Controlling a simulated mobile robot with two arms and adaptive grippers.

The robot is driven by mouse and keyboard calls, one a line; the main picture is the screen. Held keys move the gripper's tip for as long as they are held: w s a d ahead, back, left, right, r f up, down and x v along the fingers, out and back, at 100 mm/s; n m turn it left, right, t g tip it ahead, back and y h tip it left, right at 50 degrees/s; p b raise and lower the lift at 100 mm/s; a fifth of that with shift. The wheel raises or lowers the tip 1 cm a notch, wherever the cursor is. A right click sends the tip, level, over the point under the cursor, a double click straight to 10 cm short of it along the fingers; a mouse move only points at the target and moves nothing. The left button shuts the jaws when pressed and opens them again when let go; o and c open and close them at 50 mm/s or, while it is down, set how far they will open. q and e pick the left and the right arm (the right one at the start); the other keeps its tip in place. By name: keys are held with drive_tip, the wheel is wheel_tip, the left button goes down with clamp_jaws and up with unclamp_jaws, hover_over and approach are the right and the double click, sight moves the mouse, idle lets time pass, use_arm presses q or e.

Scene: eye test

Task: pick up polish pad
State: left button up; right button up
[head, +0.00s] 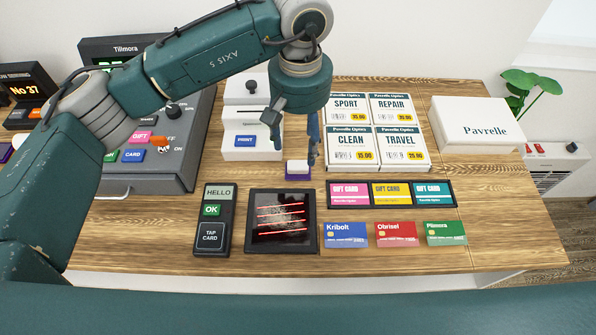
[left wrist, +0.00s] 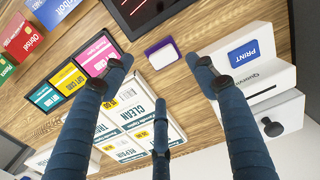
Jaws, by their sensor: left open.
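The polish pad appears to be the small white block with a purple edge (head: 297,168), lying on the wooden table behind the scanner plate. It also shows in the left wrist view (left wrist: 161,52), at the top centre. My left gripper (head: 293,141) is open and above the pad, its fingers pointing down. In the left wrist view the fingers of my left gripper (left wrist: 161,68) are spread, with the pad visible in the gap beyond them and nothing held. My right gripper is not in view.
A white printer (head: 240,142) stands close left of the pad. Price cards (head: 351,145) lie close right. A dark scanner (head: 282,222) and a card terminal (head: 212,221) are in front. Gift cards (head: 391,194), bank cards (head: 396,234) and a white box (head: 477,122) are right.

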use_arm(q)
drive_tip(key=p, duration=0.2)
hover_over(298, 164)
drive_tip(key=f, duration=0.4)
drive_tip(key=shift+s+d+f, duration=0.15)
drive_tip(key=shift+s+f, duration=0.1)
drive_tip(key=shift+s, duration=0.15)
drive_tip(key=f+p, duration=0.1)
drive_tip(key=f, duration=0.2)
drive_tip(key=f+p, duration=0.1)
drive_tip(key=shift+w+f+p, duration=0.3)
drive_tip(key=shift+f, duration=0.35)
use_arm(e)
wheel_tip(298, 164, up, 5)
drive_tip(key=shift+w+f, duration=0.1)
use_arm(q)
drive_tip(key=c, duration=0.8)
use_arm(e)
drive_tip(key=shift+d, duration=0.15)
